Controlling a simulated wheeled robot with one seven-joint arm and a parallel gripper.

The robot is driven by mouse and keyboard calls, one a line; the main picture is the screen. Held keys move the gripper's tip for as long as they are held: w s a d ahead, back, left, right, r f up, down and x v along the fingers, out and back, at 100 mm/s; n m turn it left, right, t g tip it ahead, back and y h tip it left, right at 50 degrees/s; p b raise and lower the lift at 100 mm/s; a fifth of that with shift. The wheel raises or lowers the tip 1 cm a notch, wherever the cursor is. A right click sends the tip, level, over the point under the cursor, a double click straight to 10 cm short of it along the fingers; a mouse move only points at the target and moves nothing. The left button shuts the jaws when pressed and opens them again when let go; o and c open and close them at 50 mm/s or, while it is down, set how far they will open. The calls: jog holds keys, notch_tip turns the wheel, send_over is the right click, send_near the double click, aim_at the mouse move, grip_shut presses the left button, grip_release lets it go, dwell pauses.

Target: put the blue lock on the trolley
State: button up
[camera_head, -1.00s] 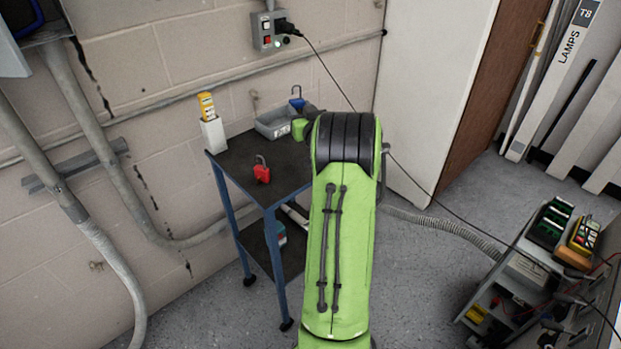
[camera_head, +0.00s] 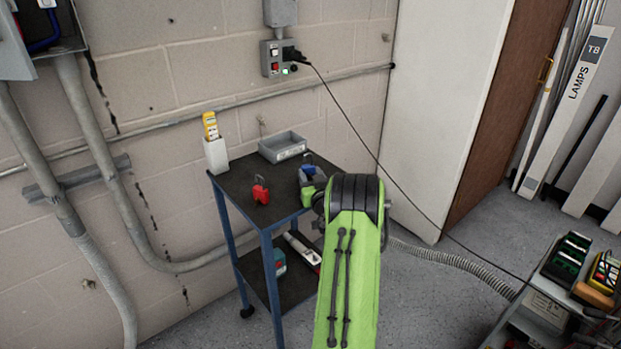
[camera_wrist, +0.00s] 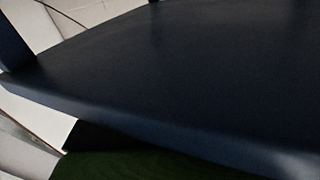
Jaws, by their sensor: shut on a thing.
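The trolley (camera_head: 236,180) has a dark top and blue legs and stands against the block wall in the head view. The blue lock (camera_head: 307,171) is at the right end of the trolley top, shackle up. My gripper (camera_head: 309,177) is shut on it, and my green arm comes in from the lower right. I cannot tell whether the lock touches the top or hangs just above it. My wrist partly hides it. The wrist view is filled by a dark blue surface very close up, which I cannot identify.
A red lock (camera_head: 261,190) stands mid-top. A white holder (camera_head: 216,155) with a yellow device is at the back left, and a grey tray (camera_head: 283,147) is at the back. A black cable hangs from the wall socket. Another cart (camera_head: 560,290) stands at right.

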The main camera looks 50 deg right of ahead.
jog(key=shift+f, duration=0.2)
jog(key=o, duration=1.2)
jog(key=shift+r, duration=0.1)
